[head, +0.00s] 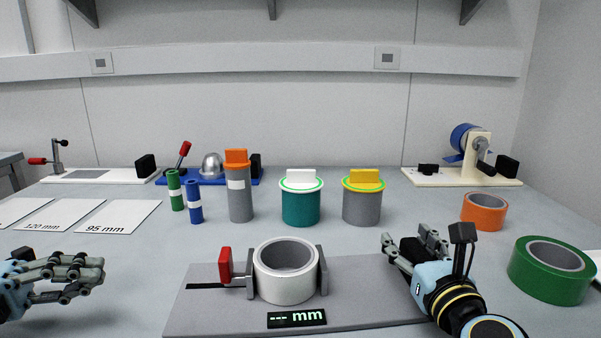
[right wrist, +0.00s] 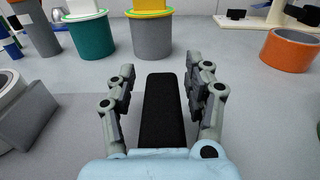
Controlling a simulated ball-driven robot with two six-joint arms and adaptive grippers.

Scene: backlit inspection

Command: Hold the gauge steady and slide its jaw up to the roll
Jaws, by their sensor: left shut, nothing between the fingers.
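The gauge is a grey plate (head: 210,310) with a display reading "--- mm" (head: 296,318). A white and grey roll (head: 287,285) stands on it between the fixed jaw (head: 322,268) at right and the sliding jaw (head: 250,285) with a red handle (head: 225,265) at left. Small gaps beside the roll are hard to judge. My left gripper (head: 98,270) is shut and empty, left of the plate and apart from the red handle. My right gripper (head: 406,238) is open at the plate's right end, its fingers either side of a black block (right wrist: 164,110), with gaps visible in the right wrist view.
A green tape roll (head: 552,285) and an orange one (head: 484,212) lie to the right. Capped teal (head: 300,208) and grey (head: 362,208) canisters stand behind the gauge. Green and blue rolls, an orange-topped cylinder (head: 240,205) and labelled cards (head: 118,217) are at left.

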